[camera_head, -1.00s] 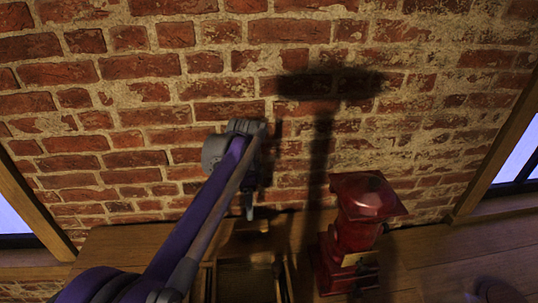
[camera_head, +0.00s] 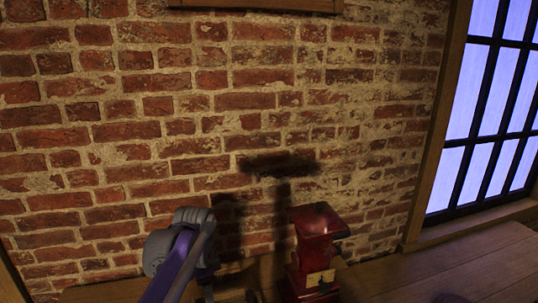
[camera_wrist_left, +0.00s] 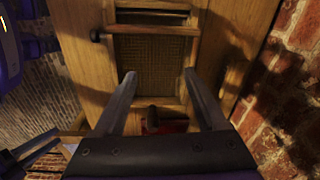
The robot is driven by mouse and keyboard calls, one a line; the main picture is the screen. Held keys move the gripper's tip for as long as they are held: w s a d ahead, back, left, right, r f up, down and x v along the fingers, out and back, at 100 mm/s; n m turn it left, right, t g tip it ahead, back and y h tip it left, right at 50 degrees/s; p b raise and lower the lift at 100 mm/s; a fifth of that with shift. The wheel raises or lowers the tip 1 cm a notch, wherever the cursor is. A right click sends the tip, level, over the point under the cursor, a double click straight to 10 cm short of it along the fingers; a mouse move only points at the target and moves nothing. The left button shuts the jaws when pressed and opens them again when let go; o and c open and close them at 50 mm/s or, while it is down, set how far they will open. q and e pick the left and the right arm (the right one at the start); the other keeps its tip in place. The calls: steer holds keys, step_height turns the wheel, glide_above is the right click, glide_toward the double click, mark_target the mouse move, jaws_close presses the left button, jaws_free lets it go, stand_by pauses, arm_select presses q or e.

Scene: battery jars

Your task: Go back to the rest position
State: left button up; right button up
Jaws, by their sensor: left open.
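My left arm comes in from the bottom left in the head view, its purple and grey wrist (camera_head: 178,250) in front of the brick wall. My left gripper (camera_wrist_left: 160,84) shows in the left wrist view with its two fingers spread apart and nothing held between them. Beyond the fingers is a wooden piece (camera_wrist_left: 215,45) with an open compartment and a dark knob. A small red patch and a dark bar show low between the fingers; I cannot tell what they are. My right gripper is not in view.
A red metal post-like object (camera_head: 316,240) with a brass plate stands right of my left arm, close to the wall. A wooden surface (camera_head: 450,268) at the lower right looks clear. A brick wall (camera_head: 120,130) closes the back, with a window (camera_head: 490,110) at right.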

arm_select(q)
steer(key=s+n, duration=0.2)
steer(key=s, duration=0.1)
steer(key=s+a+f+n+t, duration=0.1)
steer(key=s, duration=0.1)
steer(key=shift+n, duration=0.4)
steer(key=s+f+n+t, duration=0.1)
steer(key=s+f+n, duration=0.2)
steer(key=s, duration=0.2)
steer(key=s+a+f+n+t, duration=0.1)
steer(key=s+f+n, duration=0.2)
steer(key=s, duration=0.3)
steer(key=s+f+n+t, duration=0.2)
steer(key=s+f+n, duration=0.1)
steer(key=s, duration=0.2)
steer(key=shift+s+a+f, duration=0.1)
steer(key=shift+s+a, duration=0.05)
steer(key=shift+s, duration=0.2)
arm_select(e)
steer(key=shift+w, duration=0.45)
